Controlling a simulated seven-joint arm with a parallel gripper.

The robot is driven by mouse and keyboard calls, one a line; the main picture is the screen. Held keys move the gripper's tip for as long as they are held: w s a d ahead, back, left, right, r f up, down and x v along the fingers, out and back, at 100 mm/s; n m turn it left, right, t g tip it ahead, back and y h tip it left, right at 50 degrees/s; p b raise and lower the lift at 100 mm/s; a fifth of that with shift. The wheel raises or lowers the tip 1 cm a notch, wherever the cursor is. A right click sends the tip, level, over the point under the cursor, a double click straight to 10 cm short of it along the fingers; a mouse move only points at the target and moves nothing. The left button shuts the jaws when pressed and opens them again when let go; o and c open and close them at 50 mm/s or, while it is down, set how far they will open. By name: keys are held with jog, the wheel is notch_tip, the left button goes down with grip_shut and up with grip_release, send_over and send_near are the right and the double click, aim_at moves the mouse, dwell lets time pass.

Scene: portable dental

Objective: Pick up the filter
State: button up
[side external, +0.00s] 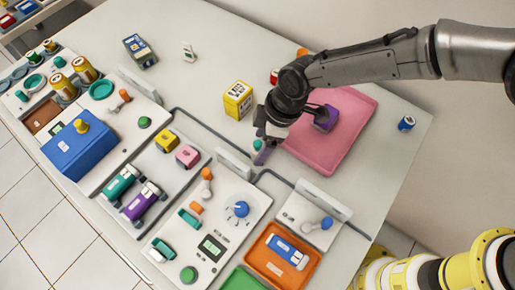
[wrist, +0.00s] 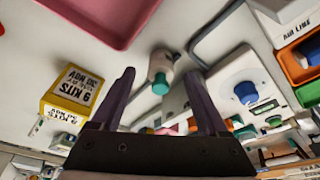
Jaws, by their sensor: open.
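A small pale cylinder with a teal end (wrist: 160,72), which may be the filter, lies on the table in the wrist view. It appears beyond and between my fingertips, with no finger clearly touching it. In the side view a bit of teal (side external: 257,145) shows beside my fingers; the rest of it is hidden by my gripper. My gripper (side external: 264,150) points down close to the table, left of the pink tray. In the wrist view my gripper (wrist: 160,78) has its two dark purple fingers wide apart with nothing held.
A yellow box (side external: 237,100) stands just behind and left of my gripper. The pink tray (side external: 345,130) lies to the right. Panels with knobs, a grey tube (side external: 205,145) and an orange tray (side external: 275,270) fill the front. The table's back middle is mostly free.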

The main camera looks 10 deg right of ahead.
jog(key=shift+x, duration=1.3)
grip_shut()
